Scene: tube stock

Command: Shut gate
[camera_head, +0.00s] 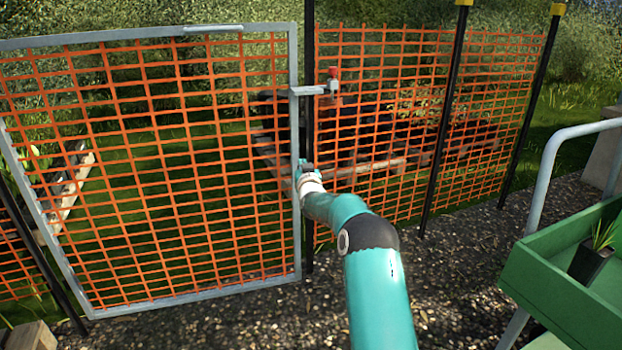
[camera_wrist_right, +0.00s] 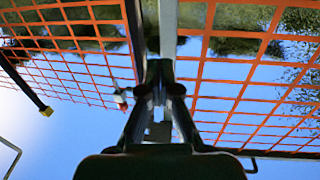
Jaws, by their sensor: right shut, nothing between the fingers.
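The gate (camera_head: 297,225) is a grey metal frame filled with orange mesh, left of centre in the head view. Its right upright stands beside a black post (camera_head: 309,50). A grey latch bracket (camera_head: 310,90) with a red knob (camera_head: 333,73) sits at that edge, high up. My right gripper (camera_head: 305,166) is at the gate's right upright, below the bracket, and looks small. In the right wrist view my gripper (camera_wrist_right: 160,75) is shut and empty, its tips at the grey upright (camera_wrist_right: 168,25). I cannot tell whether they touch. My left gripper is out of view.
An orange mesh fence (camera_head: 400,110) on black posts continues to the right. A green cart tray (camera_head: 560,290) with a potted plant (camera_head: 592,258) and a grey handle (camera_head: 550,150) stands at the right. Gravel (camera_head: 460,250) covers the ground before the fence.

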